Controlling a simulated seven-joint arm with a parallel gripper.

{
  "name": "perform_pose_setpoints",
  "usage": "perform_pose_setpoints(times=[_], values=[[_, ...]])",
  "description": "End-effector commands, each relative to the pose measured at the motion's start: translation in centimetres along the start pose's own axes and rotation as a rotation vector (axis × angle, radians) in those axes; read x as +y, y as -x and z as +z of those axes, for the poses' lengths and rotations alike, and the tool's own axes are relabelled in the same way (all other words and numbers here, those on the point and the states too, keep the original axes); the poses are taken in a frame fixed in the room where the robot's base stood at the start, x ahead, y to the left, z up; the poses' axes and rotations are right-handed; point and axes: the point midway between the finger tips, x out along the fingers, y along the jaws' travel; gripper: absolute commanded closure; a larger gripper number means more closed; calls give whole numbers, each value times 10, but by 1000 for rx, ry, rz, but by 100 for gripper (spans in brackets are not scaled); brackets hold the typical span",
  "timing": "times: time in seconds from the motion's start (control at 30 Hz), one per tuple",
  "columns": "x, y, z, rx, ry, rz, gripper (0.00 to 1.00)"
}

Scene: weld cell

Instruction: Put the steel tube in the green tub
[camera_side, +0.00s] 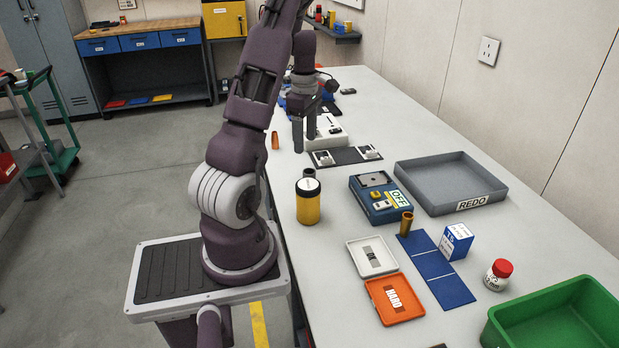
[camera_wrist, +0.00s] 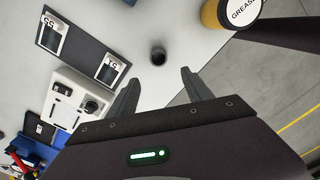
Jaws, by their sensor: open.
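The steel tube (camera_wrist: 158,55) stands upright on the bench in the wrist view, its dark open end facing the camera. In the side view a grey upright piece that looks like this tube (camera_side: 309,172) shows just behind the yellow grease can, which hides its lower part. My gripper (camera_side: 304,142) is open and empty above the bench, beyond the can. In the wrist view the tube lies ahead of my gripper (camera_wrist: 160,82), roughly between the two fingers and clear of them. The green tub (camera_side: 560,325) is at the bottom right of the side view, partly cut off.
The grease can (camera_side: 308,204) stands near the tube. A dark mat with two holders (camera_side: 345,157) is beside it. A blue box (camera_side: 380,198), grey REDO tray (camera_side: 450,180), brass tube (camera_side: 406,223), orange tray (camera_side: 394,299), blue-white carton (camera_side: 456,241) and red-capped jar (camera_side: 498,275) lie toward the tub.

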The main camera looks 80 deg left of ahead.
Motion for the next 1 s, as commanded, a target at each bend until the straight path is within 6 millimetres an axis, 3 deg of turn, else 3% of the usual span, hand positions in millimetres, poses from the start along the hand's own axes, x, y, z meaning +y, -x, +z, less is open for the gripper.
perform_pose_setpoints(times=[0.03,0.1,0.5,0.8,1.0], values=[[-2,-18,-2,0,4,-6,41],[-1,-35,-1,1,1,-2,41],[0,-100,11,1,-5,-2,41],[1,-109,11,2,-8,2,41],[1,-109,12,2,-8,2,81]])
